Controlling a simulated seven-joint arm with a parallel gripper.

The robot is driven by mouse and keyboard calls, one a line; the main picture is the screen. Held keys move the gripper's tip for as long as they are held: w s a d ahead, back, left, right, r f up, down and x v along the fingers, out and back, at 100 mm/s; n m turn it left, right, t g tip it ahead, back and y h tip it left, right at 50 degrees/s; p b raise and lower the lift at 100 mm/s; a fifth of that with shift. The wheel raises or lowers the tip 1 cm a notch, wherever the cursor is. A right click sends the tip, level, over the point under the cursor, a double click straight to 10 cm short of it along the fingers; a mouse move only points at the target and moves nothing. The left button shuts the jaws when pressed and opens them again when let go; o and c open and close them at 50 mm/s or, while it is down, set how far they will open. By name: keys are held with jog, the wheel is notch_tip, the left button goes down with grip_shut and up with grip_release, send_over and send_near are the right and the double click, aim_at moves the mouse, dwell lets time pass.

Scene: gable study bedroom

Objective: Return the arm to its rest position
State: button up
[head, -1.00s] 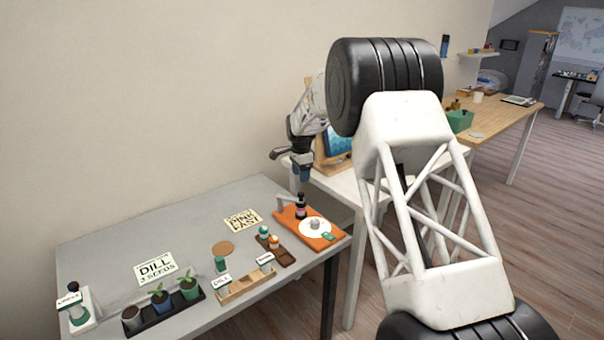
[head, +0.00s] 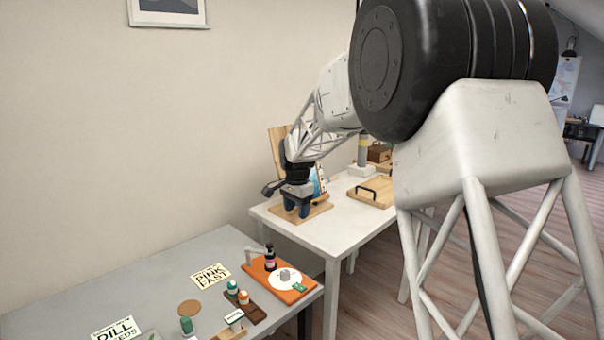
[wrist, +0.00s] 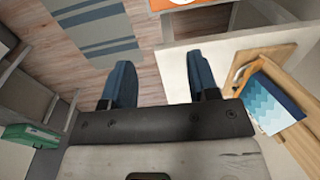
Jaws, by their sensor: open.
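My gripper (head: 297,212) is in the air in front of the wooden stand on the white table, at the end of my white lattice arm. In the wrist view my gripper (wrist: 160,85) shows two blue fingers spread wide apart with nothing between them. Part of the arm fills the right side of the head view and hides much of what lies behind it.
A white table (head: 328,235) holds a wooden tray (head: 371,192). The grey table (head: 150,285) bears an orange board (head: 262,275), small bottles and cards. In the wrist view, a patterned blue item (wrist: 272,104) is right of the fingers, with open floor (wrist: 150,75) below.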

jog(key=s+d+r+n, duration=0.25)
jog(key=s+d, duration=0.25)
jog(key=s, duration=0.4)
jog(key=s+d+r+n+t, duration=0.1)
jog(key=s+d+r, duration=0.3)
jog(key=s, duration=0.5)
jog(key=s+d+r+n, duration=0.1)
jog(key=s+d+r, duration=0.3)
jog(key=s, duration=0.6)
jog(key=s+d+f+n, duration=0.2)
jog(key=s+d+f, duration=0.1)
jog(key=s, duration=1)
jog(key=s+d+f+n+t, duration=0.1)
jog(key=s+d+f, duration=0.3)
jog(key=s, duration=0.9)
jog(key=shift+s+n, duration=0.15)
jog(key=shift+n, duration=0.5)
